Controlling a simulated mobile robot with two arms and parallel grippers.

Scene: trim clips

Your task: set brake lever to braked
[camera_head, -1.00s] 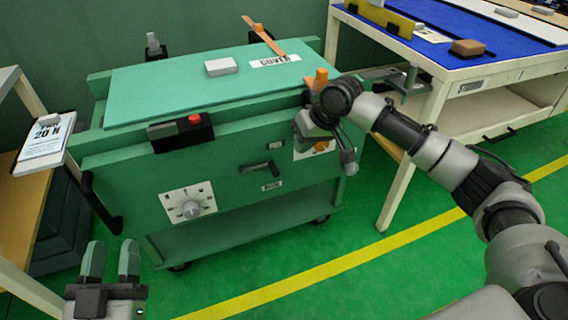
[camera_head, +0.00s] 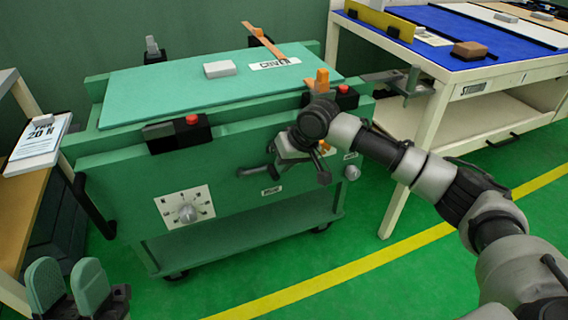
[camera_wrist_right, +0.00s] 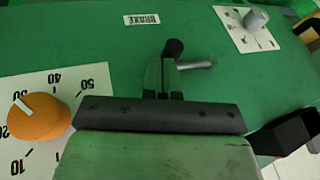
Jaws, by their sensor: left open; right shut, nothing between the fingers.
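The brake lever (camera_head: 252,171) is a small dark grey handle on the green cart's front, above the brake label (camera_head: 271,190). It lies roughly level in the head view. In the right wrist view the lever (camera_wrist_right: 196,65) shows a black end and a grey bar pointing right, with the label (camera_wrist_right: 141,19) inverted. My right gripper (camera_wrist_right: 163,72) is shut and empty, its tips at or very near the lever's black end; I cannot tell whether they touch. In the head view my right wrist hides part of that area. My left gripper (camera_head: 67,272) is open and empty at the lower left.
A white dial (camera_head: 187,212) is left of the lever. An orange knob (camera_wrist_right: 38,118) shows beside my right gripper in the wrist view. Red buttons (camera_head: 192,120) sit on the cart's top edge. A blue-topped table (camera_head: 440,50) stands right. Green floor in front is clear.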

